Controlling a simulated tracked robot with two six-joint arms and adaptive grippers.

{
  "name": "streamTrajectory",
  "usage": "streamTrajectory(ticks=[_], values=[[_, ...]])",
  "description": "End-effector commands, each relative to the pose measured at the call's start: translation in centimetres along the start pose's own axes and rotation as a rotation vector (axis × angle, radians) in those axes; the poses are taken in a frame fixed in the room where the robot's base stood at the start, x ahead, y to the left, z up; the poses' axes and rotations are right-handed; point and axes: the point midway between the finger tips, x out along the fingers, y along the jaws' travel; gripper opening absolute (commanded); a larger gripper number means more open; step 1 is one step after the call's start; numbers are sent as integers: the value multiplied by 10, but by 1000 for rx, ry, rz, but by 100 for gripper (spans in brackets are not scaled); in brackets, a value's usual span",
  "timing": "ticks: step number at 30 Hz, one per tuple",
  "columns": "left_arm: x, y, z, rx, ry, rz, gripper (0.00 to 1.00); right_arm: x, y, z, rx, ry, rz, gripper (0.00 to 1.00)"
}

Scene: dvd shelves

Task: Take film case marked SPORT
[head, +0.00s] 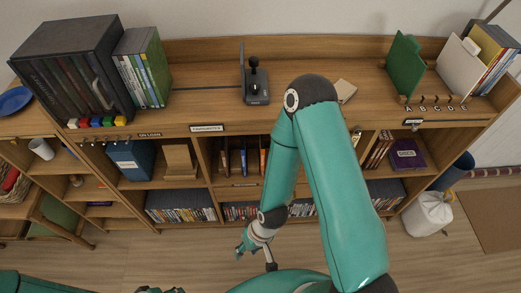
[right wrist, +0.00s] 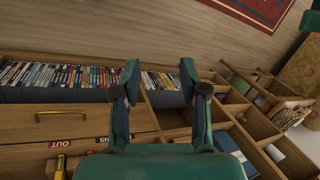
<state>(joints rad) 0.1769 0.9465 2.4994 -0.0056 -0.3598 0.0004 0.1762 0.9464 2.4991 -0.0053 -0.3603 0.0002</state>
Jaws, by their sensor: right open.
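Rows of film cases fill the low shelves, at the left (head: 181,208), centre (head: 241,212) and right (head: 385,196) in the head view. Several cases (head: 244,161) stand apart on the middle shelf. The spine print is too small to read, so I cannot tell which case is marked SPORT. My right gripper (head: 257,253) is open and empty, low in front of the shelves. In the right wrist view its fingers (right wrist: 160,75) are apart, with a long row of cases (right wrist: 60,78) and a shorter row (right wrist: 163,86) beyond. Part of my left arm shows at the bottom left; its gripper is unclear.
On the top stand a dark case box (head: 75,70), a joystick (head: 255,82), a green panel (head: 405,65) and a white panel (head: 458,66). A purple box (head: 407,155) is on a right shelf. A white bin (head: 428,214) stands on the floor. The front floor is clear.

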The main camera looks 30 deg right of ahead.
Motion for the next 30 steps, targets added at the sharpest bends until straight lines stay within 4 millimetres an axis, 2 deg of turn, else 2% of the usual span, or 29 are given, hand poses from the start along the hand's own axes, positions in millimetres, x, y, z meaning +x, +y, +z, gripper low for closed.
streamTrajectory(ticks=[5,8,11,15,21,25,30], values=[[19,-7,0,0,1,0,40,12,4,-16,-14,55,8,44],[44,-16,-1,0,1,0,40,22,15,-39,-38,135,22,44],[78,-28,-1,0,0,0,40,35,24,-71,-70,255,43,44],[134,-48,-1,0,0,0,40,44,31,-121,-118,466,85,44],[210,-76,-2,0,0,0,40,38,39,-176,-170,770,162,44],[258,-93,-2,0,1,0,40,26,46,-198,-184,957,219,44],[323,-116,-3,0,1,0,40,8,59,-210,-175,1184,303,44]])
